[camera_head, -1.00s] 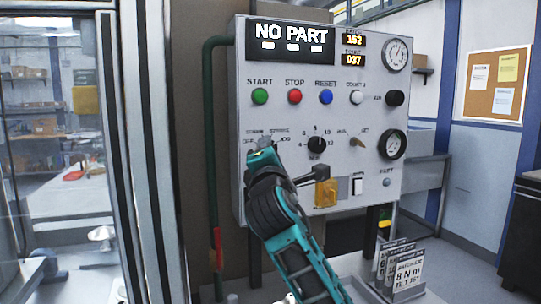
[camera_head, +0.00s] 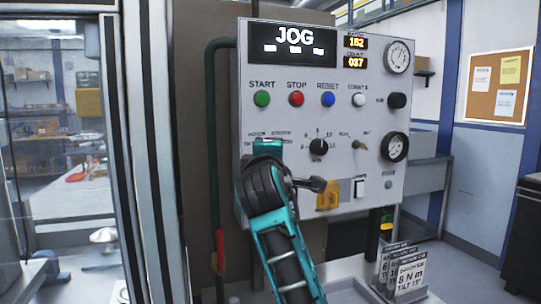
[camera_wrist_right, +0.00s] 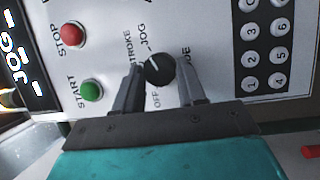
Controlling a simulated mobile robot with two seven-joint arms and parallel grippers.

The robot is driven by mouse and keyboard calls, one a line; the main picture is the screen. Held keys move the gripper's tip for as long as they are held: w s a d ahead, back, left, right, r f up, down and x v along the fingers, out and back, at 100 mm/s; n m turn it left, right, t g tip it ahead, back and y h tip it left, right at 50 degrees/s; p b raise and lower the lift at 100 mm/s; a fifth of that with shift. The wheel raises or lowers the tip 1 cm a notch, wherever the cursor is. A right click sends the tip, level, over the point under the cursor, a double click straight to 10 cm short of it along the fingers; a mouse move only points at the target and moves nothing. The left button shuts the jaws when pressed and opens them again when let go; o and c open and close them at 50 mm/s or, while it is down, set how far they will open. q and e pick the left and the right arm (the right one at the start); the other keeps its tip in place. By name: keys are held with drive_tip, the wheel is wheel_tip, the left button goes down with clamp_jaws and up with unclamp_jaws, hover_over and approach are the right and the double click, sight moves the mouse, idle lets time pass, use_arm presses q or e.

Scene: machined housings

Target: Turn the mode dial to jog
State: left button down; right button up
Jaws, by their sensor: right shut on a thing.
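The mode dial (camera_wrist_right: 160,70) is a black round knob with a white pointer line, between the labels OFF, STROKE and JOG in the right wrist view. Its pointer lies toward the JOG side. My right gripper (camera_wrist_right: 160,80) has a finger on each side of the dial and is shut on it. In the head view my right arm and gripper (camera_head: 266,150) reach up to the lower left of the panel and hide the dial. The display (camera_head: 292,42) reads JOG, and part of it shows in the right wrist view (camera_wrist_right: 14,60). My left gripper is not in view.
The grey control panel (camera_head: 300,125) carries green START (camera_head: 262,99), red STOP (camera_head: 296,99) and blue RESET (camera_head: 328,99) buttons. A second black knob (camera_head: 319,147) and a yellow part (camera_head: 327,195) are close to my arm. A keypad (camera_wrist_right: 265,45) shows in the wrist view.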

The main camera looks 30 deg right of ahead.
drive_tip(key=o, duration=1)
drive_tip(key=shift+o, duration=0.2)
drive_tip(key=r+b+v, duration=0.1)
drive_tip(key=v, duration=1.2)
drive_tip(key=shift+f, duration=0.5)
